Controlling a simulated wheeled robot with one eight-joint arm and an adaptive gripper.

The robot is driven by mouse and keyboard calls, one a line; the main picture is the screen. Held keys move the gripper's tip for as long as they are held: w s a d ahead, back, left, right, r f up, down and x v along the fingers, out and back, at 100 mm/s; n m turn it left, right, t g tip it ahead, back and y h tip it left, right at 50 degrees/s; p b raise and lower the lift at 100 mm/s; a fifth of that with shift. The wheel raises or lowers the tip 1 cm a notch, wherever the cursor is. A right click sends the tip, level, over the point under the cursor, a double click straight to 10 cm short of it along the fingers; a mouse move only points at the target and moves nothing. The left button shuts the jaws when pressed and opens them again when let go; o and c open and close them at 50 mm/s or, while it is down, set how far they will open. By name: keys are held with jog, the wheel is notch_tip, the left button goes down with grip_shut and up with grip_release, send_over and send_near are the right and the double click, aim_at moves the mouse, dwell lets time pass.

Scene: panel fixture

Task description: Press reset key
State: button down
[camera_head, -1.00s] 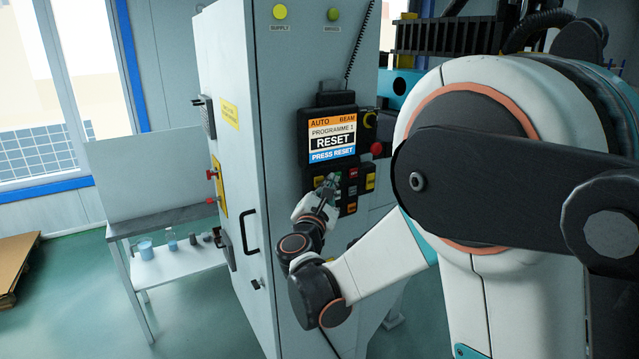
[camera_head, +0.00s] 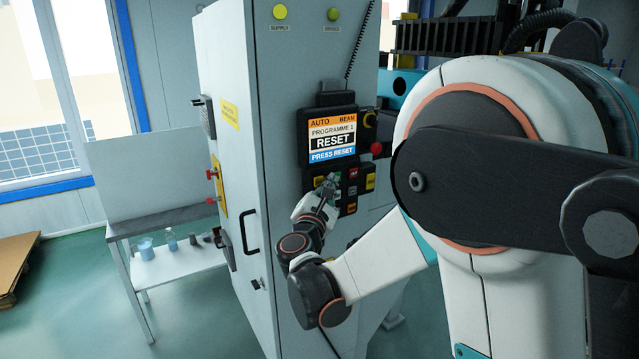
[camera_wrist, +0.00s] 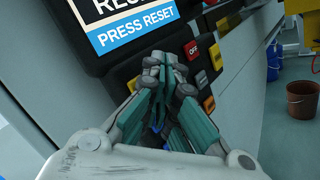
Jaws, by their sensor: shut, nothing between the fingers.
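The control panel's screen (camera_head: 332,139) reads "AUTO BEAM", "PROGRAMME 1", "RESET" and "PRESS RESET"; its lower corner also shows in the wrist view (camera_wrist: 140,30). Below it is a keypad (camera_head: 348,192) with yellow, red and dark keys. In the wrist view a red key marked "OFF" (camera_wrist: 216,56), a yellow key (camera_wrist: 191,49) and an orange key (camera_wrist: 209,104) show to the right of my fingers. My gripper (camera_head: 330,183) is shut and empty, its fingertips (camera_wrist: 164,62) at the keypad's upper left. The fingers hide the keys behind them. I cannot tell whether they touch a key, and no key is readable as reset.
The cabinet has a black handle (camera_head: 249,232). A side table (camera_head: 165,219) stands at left. A red-brown bucket (camera_wrist: 301,100) stands on the floor at right in the wrist view.

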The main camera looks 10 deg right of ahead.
jog(key=shift+w, duration=0.15)
jog(key=shift+w+a, duration=0.1)
jog(key=shift+w, duration=0.15)
jog(key=shift+w+a, duration=0.15)
jog(key=shift+w, duration=0.2)
dwell(0.8)
jog(key=shift+s, duration=0.1)
jog(key=shift+s+d+b, duration=0.3)
jog(key=shift+s, duration=0.4)
jog(key=s, duration=0.1)
jog(key=s+d, duration=0.1)
jog(key=s, duration=0.2)
jog(key=shift+s+d, duration=0.25)
jog(key=shift+s, duration=0.1)
dwell(0.6)
